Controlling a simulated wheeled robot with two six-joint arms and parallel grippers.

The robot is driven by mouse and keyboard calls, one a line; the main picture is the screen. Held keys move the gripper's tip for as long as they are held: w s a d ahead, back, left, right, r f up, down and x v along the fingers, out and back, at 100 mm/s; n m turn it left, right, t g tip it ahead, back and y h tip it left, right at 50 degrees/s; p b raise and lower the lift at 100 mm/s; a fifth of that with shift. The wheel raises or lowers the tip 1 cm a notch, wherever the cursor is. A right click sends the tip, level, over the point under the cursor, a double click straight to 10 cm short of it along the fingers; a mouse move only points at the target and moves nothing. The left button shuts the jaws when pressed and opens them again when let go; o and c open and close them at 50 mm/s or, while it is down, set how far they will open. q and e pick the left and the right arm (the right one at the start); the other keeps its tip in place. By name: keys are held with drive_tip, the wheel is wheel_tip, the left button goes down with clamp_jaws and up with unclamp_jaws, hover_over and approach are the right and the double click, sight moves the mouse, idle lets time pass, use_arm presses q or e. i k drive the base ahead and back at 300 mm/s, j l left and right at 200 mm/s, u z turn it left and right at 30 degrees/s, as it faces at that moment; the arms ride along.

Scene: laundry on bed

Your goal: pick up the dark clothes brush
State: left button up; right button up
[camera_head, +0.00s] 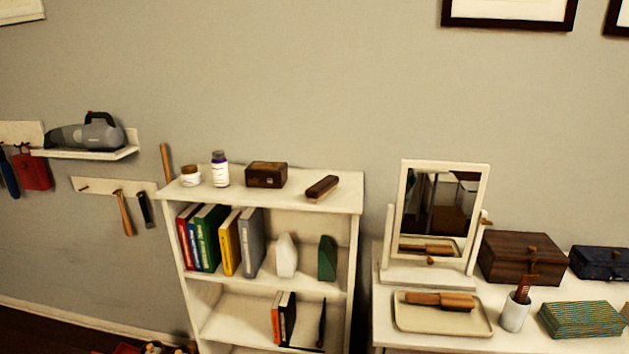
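A dark brown, oblong brush (322,187), which looks like the dark clothes brush, lies at a slant on top of the white bookshelf (218,192), near its right end. A lighter wooden brush (440,301) lies on a cream tray (442,319) on the white dressing table at the right. Neither of my grippers is in view, and nothing touches the dark brush.
A brown box (266,174), a white bottle (220,169) and a small jar (190,176) stand left of the dark brush. A framed mirror (404,167) stands on the dressing table. The shelf top around the brush is clear.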

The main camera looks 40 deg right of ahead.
sight(316, 193)
drive_tip(key=i+l+z, duration=0.35)
drive_tip(key=i+z, duration=0.35)
drive_tip(key=i, duration=0.15)
